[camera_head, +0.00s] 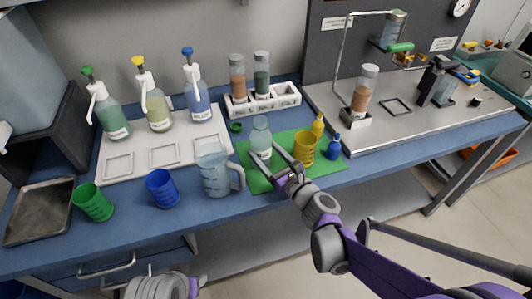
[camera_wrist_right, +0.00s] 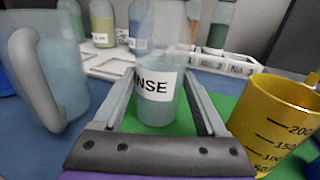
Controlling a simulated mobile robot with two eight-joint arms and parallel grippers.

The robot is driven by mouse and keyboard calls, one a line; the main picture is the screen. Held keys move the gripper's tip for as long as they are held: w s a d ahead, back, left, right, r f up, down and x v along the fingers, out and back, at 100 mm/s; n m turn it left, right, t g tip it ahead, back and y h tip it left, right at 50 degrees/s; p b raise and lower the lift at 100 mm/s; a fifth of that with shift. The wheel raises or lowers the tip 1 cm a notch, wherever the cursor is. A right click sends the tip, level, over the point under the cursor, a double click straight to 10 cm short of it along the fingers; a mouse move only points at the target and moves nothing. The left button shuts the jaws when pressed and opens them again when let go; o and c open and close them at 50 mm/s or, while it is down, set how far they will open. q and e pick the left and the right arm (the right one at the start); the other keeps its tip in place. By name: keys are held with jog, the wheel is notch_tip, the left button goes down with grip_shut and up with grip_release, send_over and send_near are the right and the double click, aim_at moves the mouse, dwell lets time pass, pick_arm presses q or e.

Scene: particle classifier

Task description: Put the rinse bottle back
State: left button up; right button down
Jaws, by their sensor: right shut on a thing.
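The rinse bottle (camera_head: 261,137) is a clear, pale teal bottle standing upright at the left part of the green mat (camera_head: 256,184). In the right wrist view the bottle (camera_wrist_right: 157,84) carries a white label with "NSE" showing. My right gripper (camera_head: 271,156) is shut on the bottle, one finger on each side of it. The bottle's base looks level with the mat; I cannot tell whether it touches. My left gripper is not in view; only part of my left arm shows at the bottom edge.
A clear jug (camera_head: 214,172) stands close left. A white rack (camera_head: 285,100) with two filled tubes is behind. Pump bottles stand at the back left.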

jog(key=shift+f, duration=0.15)
grip_release()
